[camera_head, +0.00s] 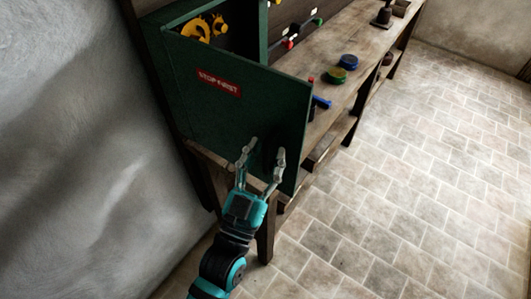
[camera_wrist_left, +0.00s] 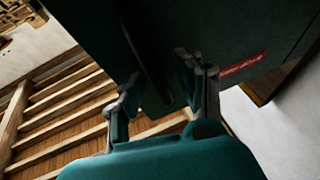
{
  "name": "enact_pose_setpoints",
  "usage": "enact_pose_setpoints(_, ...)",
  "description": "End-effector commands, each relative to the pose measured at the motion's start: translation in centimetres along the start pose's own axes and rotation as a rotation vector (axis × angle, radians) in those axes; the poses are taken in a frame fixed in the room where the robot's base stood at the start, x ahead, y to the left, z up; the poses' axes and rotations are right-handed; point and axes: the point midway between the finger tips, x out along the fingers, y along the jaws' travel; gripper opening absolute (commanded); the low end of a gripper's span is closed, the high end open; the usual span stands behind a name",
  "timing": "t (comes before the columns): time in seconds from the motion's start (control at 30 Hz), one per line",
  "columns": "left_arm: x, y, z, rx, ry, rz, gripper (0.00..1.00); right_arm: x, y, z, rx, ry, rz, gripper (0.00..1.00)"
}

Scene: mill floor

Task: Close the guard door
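The guard door (camera_head: 235,110) is a dark green panel with a red "STOP FIRST" label (camera_head: 219,83). It stands open, swung out from the green cabinet (camera_head: 262,40), with yellow parts (camera_head: 205,27) visible behind its top edge. My left gripper (camera_head: 262,162) is open at the lower right part of the door, fingers apart and pointing at it. In the left wrist view the door (camera_wrist_left: 215,30) fills the upper part, close to the open fingers (camera_wrist_left: 165,90). I cannot tell whether the fingers touch it. My right gripper is not in view.
A wooden bench (camera_head: 350,45) runs back from the cabinet, carrying a blue round item (camera_head: 348,62), a green one (camera_head: 336,75) and a blue-handled tool (camera_head: 321,102). A grey wall (camera_head: 70,130) is at the left. The tiled floor (camera_head: 420,180) at the right is clear.

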Motion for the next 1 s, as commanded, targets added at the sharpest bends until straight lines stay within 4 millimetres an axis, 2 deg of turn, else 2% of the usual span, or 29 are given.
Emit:
enact_pose_setpoints(0.13,-0.02,-0.01,0.0,0.0,0.0,0.0,0.36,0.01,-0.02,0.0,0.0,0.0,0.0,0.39)
enact_pose_setpoints(0.4,-0.04,-0.01,-0.01,0.0,0.001,0.0,0.01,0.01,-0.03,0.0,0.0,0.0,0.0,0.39)
enact_pose_setpoints(1.0,0.17,0.32,0.05,-0.001,0.001,0.009,0.0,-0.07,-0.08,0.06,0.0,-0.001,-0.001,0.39)
